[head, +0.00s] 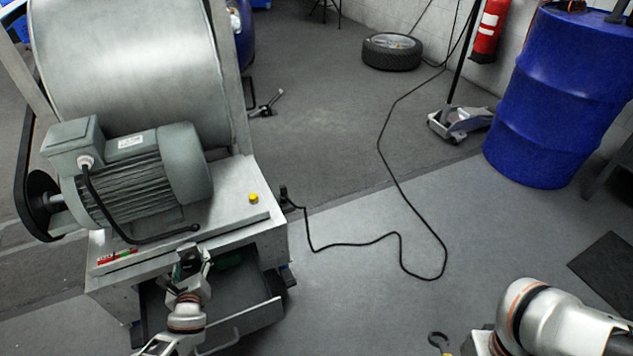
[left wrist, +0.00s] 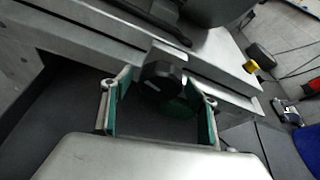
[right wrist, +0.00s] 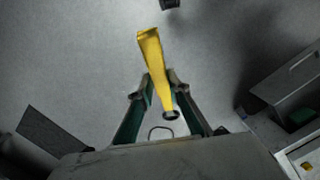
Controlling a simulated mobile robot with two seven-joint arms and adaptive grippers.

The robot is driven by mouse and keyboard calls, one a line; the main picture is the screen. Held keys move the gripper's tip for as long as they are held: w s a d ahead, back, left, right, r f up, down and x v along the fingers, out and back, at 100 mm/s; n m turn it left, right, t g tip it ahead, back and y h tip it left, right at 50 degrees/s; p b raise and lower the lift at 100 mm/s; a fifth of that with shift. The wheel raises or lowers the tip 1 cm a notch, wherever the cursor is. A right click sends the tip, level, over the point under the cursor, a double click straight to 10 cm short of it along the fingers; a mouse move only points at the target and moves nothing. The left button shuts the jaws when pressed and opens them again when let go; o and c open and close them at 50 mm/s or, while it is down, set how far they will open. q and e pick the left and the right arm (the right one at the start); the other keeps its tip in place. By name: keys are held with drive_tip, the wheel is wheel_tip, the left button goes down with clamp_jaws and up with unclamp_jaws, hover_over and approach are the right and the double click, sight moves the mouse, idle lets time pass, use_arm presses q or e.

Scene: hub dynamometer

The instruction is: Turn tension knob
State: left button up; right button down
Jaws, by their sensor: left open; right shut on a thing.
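The black tension knob (left wrist: 161,74) is on the front edge of the grey machine frame in the left wrist view. My left gripper (left wrist: 158,92) is open, with its green-padded fingers on either side of the knob. I cannot tell whether a pad touches it. In the head view my left gripper (head: 192,262) is at the machine's front, above an open drawer, and mostly hides the knob. My right gripper (right wrist: 160,90) is shut on a yellow tool (right wrist: 152,62) over grey floor. The fingers of my right gripper are out of the head view.
The machine carries a grey motor (head: 140,180), a large drum (head: 130,70) and a yellow button (head: 253,198). The drawer (head: 245,318) sticks out below. A black cable (head: 400,195) crosses the floor. A blue barrel (head: 560,100) stands at right. The middle floor is otherwise clear.

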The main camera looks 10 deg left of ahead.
use_arm(q)
drive_tip(key=c, duration=1.1)
use_arm(e)
drive_tip(key=shift+r, duration=0.1)
drive_tip(key=shift+w+r, duration=0.1)
